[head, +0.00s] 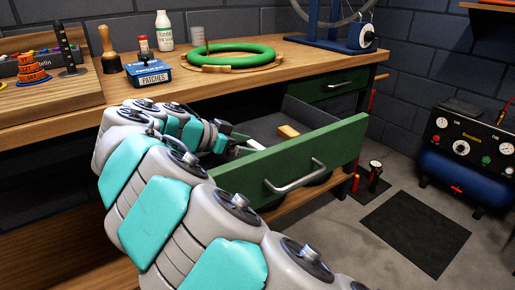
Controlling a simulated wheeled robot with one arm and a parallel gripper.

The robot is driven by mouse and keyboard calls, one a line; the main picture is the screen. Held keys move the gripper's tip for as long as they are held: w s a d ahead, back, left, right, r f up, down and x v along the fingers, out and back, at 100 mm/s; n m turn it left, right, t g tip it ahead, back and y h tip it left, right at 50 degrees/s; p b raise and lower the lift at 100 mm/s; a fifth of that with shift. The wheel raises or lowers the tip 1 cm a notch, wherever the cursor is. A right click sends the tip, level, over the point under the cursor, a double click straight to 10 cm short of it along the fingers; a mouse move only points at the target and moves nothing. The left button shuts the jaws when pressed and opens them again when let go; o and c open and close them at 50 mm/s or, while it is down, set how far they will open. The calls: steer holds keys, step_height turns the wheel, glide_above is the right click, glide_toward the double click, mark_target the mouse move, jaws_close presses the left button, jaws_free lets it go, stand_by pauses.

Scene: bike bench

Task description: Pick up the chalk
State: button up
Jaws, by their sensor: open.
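The green-fronted drawer (330,150) under the bench is pulled open. A small white stick (256,144), which looks like the chalk, shows inside it close behind the front panel. My gripper (238,142) is open and reaches into the drawer from the left, right beside the white stick. My arm and the drawer front hide part of the gripper, so I cannot tell whether a finger touches the stick. A tan block (288,131) lies further right on the drawer floor.
The drawer front with its metal handle (295,178) stands close to my arm. On the wooden bench are a blue patches box (148,74), a green ring (231,56) and a white bottle (164,30). A blue compressor (458,175) stands on the floor at right.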

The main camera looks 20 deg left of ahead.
steer(key=c, duration=1)
steer(key=shift+c, duration=0.2)
steer(key=shift+r, duration=0.1)
